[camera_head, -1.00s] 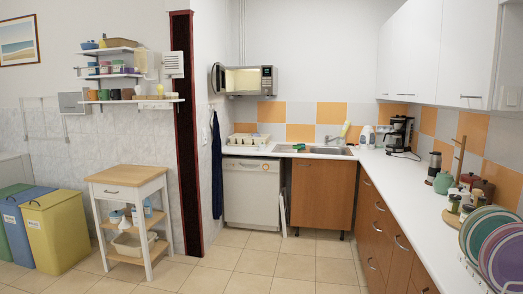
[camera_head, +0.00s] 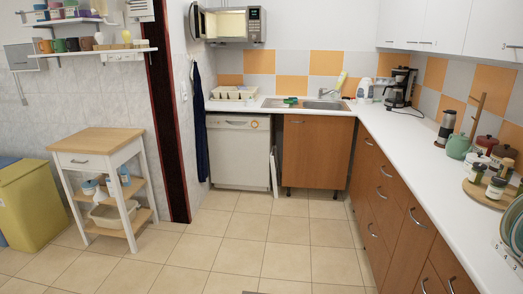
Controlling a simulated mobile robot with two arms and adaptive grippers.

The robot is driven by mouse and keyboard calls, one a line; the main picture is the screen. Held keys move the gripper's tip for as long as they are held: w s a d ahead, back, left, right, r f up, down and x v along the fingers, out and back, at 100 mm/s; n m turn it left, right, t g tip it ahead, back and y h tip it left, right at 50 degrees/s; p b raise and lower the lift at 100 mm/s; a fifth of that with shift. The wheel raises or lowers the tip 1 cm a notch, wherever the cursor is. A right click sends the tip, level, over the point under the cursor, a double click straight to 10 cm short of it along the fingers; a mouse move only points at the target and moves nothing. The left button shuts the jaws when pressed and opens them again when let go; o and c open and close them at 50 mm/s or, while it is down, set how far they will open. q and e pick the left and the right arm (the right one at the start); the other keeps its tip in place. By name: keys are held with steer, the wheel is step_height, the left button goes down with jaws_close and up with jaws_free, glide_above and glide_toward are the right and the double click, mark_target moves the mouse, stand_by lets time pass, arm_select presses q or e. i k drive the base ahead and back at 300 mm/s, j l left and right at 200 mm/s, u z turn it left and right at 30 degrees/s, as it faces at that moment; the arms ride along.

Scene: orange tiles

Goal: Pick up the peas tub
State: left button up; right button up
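I cannot pick out a tub that is clearly marked as peas. Small containers (camera_head: 90,187) with blue and white colours stand on the middle shelf of the wooden-topped cart (camera_head: 98,140) at the left; their labels are too small to read. Several jars, one of them a small jar (camera_head: 495,188), stand on a round wooden board (camera_head: 480,190) on the right counter; their labels are also unreadable. Neither of my grippers is in view.
The white counter (camera_head: 405,165) runs along the right over brown drawers, with a teal teapot (camera_head: 458,146) and a coffee maker (camera_head: 399,88). A yellow bin (camera_head: 30,205) stands left of the cart. The open microwave (camera_head: 232,25) hangs on the back wall. The tiled floor (camera_head: 255,240) is clear.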

mark_target(248, 102)
steer(key=i+j+u, duration=0.1)
steer(key=i+u, duration=0.4)
steer(key=i, duration=1.35)
steer(key=i+z, duration=0.1)
steer(key=i, duration=0.45)
steer(key=i+j+z, duration=0.1)
steer(key=i, duration=0.5)
steer(key=i+j+z, duration=0.1)
steer(key=i, duration=0.45)
steer(key=i+j+z, duration=0.1)
steer(key=i+j, duration=0.15)
steer(key=i, duration=0.3)
steer(key=i+j+z, duration=0.2)
steer(key=i, duration=0.2)
